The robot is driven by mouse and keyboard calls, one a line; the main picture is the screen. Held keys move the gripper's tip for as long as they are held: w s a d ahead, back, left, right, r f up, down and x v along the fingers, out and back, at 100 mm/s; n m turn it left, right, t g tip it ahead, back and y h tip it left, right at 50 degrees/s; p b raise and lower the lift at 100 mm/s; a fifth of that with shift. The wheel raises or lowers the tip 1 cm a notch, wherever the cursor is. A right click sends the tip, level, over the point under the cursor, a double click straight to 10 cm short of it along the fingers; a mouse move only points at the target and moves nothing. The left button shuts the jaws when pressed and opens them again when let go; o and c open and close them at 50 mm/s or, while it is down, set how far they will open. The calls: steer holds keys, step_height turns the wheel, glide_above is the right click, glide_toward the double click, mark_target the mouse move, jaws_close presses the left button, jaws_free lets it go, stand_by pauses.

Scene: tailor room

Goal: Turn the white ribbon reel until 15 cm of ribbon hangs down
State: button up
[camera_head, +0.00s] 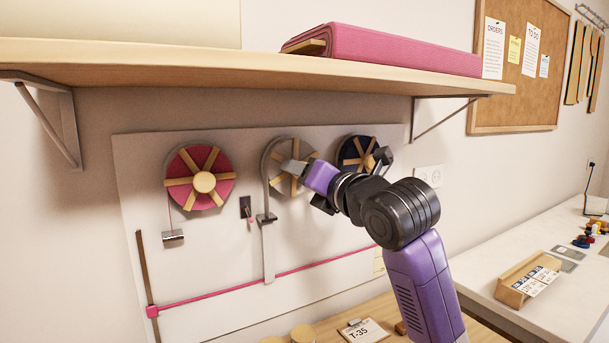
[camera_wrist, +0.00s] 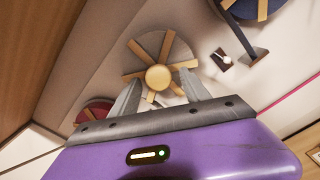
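The white ribbon reel (camera_head: 276,153) is the middle of three reels on the wall board, with wooden spokes. It also shows in the wrist view (camera_wrist: 176,50), with its round wooden hub (camera_wrist: 158,77). My gripper (camera_head: 291,167) is in front of this reel. In the wrist view its two fingers (camera_wrist: 160,92) are apart, one either side of the hub. Whether they touch the spokes cannot be told.
A pink reel (camera_head: 183,163) is at the left and a navy reel (camera_head: 352,150) at the right, partly behind my arm. A small lever (camera_head: 246,208) sits between the reels. A wooden shelf (camera_head: 220,62) overhangs the board. A wooden table (camera_head: 375,312) is below.

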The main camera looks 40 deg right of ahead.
steer(key=shift+s, duration=0.15)
steer(key=b+v, duration=0.1)
steer(key=v, duration=0.6)
steer(key=shift+s, duration=0.3)
steer(key=shift+a, duration=0.1)
